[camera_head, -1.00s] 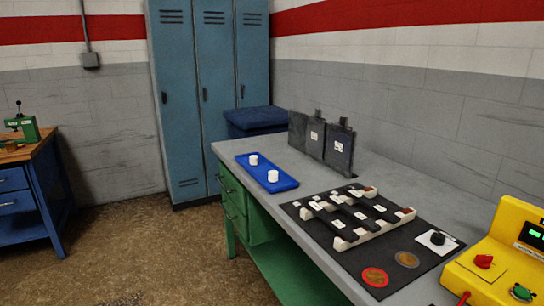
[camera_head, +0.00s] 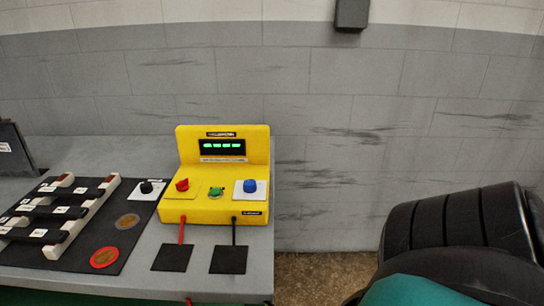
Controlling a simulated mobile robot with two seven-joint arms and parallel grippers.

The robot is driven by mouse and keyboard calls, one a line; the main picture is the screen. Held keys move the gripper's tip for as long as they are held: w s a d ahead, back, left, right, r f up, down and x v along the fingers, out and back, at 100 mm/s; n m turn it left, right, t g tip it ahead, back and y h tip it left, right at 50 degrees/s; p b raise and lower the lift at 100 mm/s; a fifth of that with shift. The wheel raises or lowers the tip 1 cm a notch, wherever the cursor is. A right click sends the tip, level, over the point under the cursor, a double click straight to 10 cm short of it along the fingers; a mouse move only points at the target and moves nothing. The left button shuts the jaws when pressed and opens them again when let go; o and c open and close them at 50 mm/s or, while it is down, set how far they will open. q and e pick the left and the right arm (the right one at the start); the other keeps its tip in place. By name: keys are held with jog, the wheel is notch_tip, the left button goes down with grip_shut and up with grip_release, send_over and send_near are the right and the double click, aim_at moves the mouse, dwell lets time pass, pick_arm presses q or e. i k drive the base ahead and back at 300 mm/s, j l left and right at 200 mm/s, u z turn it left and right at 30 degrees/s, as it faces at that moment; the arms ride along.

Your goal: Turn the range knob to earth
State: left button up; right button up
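A yellow instrument (camera_head: 228,160) with a green lit display (camera_head: 222,147) stands at the table's right end. On its sloped face are a red knob (camera_head: 182,185), a green knob (camera_head: 216,192) and a blue knob (camera_head: 250,186) on a white plate. A separate black knob (camera_head: 146,187) on a white plate sits on the dark mat to the left. I cannot read any range or earth marking, nor tell which knob is the range knob. Neither of my grippers is in view.
A red lead (camera_head: 182,230) and a black lead (camera_head: 234,232) run from the instrument's front to two dark pads. The dark mat (camera_head: 130,208) holds white-and-black bars and two round discs. A large black ribbed shape (camera_head: 458,222) fills the lower right.

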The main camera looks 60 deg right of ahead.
aim_at(250, 185)
jog(key=z, duration=1.6)
